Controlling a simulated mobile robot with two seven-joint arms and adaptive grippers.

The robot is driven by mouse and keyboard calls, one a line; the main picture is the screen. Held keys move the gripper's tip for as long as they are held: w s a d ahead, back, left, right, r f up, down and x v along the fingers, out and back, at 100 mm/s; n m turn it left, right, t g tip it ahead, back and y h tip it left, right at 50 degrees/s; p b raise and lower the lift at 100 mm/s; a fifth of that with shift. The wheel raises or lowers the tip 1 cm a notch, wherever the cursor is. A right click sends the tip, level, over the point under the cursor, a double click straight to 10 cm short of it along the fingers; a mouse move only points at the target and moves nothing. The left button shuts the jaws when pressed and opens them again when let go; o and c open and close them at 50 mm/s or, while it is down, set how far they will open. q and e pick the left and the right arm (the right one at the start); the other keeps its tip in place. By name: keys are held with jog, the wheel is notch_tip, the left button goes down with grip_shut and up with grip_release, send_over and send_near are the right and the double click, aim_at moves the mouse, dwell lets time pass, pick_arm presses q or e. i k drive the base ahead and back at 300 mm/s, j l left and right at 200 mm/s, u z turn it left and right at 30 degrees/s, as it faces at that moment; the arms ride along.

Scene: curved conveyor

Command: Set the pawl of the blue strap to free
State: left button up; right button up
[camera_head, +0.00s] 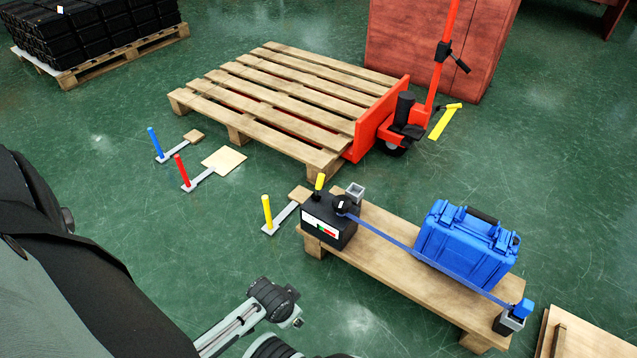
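The blue strap (385,241) runs taut along the low wooden bench (385,264), in front of the blue case (466,243). Its left end meets a black round part (342,205) on the black box (329,226). Its right end reaches a blue-topped post (522,310). A yellow-topped lever (319,183) stands nearly upright on the box, above a white label with red and green marks. The pawl's setting is too small to tell. My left gripper (284,325) is at the bottom, empty, fingers apart, clear of the bench; its lower finger is cut off. My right gripper is out of view.
Blue (155,143), red (182,171) and yellow (267,211) upright handles stand on floor plates. Behind are a wooden pallet (277,98) and a red pallet truck (373,125). Another wooden platform (590,338) is at lower right. Green floor before the bench is free.

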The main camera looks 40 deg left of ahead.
aim_at(318, 186)
jog(key=j+z, duration=0.15)
jog(key=z, duration=0.25)
jog(key=j+z, duration=0.15)
jog(key=z, duration=0.25)
jog(key=j+z, duration=0.15)
jog(key=z, duration=0.3)
jog(key=k+j+z, duration=0.2)
jog(key=j, duration=0.15)
jog(key=k+j+z, duration=0.1)
jog(key=j+z, duration=0.15)
jog(key=k+j+z, duration=0.2)
jog(key=j, duration=0.2)
jog(key=k+j+z, duration=0.35)
jog(key=k+j, duration=0.4)
jog(key=k+j+z, duration=0.1)
jog(key=k+j, duration=0.75)
